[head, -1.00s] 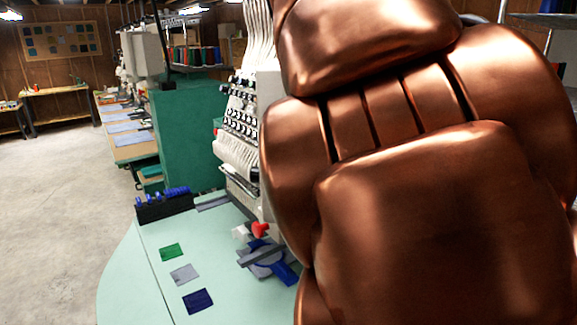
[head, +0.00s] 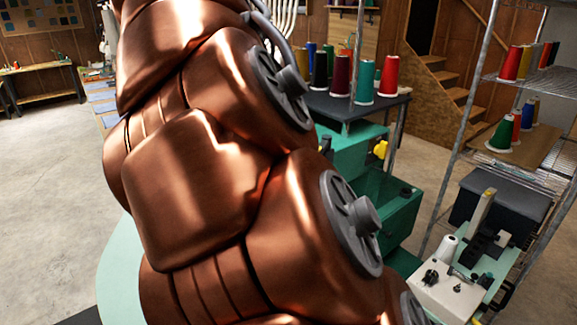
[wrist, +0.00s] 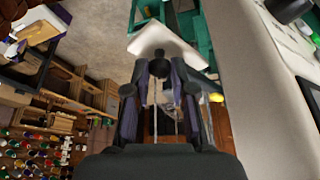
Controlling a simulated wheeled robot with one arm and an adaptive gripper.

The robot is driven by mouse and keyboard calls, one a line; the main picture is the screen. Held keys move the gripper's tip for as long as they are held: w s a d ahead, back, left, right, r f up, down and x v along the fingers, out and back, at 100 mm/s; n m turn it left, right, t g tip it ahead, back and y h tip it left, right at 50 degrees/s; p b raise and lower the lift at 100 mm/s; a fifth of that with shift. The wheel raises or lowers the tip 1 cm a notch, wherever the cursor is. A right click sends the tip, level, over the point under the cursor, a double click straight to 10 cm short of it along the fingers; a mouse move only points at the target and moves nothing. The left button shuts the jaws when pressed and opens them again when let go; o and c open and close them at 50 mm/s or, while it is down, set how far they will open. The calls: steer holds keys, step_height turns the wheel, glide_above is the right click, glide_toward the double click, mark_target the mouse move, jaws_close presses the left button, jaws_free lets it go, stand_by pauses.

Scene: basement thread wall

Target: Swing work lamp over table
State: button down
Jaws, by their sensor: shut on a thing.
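My gripper (wrist: 163,75) shows in the wrist view, with its dark fingers closed on a pale, flat-edged piece (wrist: 165,38) at their tips. This looks like part of the work lamp, but its full shape is hidden by the fingers. The table (head: 113,262) is a pale mint top at the lower left of the head view. Only its left edge shows past my copper arm, which hides the rest. My gripper and the lamp are out of sight in the head view.
At right in the head view, a wire shelf (head: 525,80) holds thread cones. A white-and-green machine (head: 450,290) stands below it. A dark-topped green cabinet (head: 375,200) with several cones (head: 388,76) stands behind my arm. Concrete floor (head: 50,180) is open at left.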

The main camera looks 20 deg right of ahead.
steer(key=c, duration=1)
jaws_free()
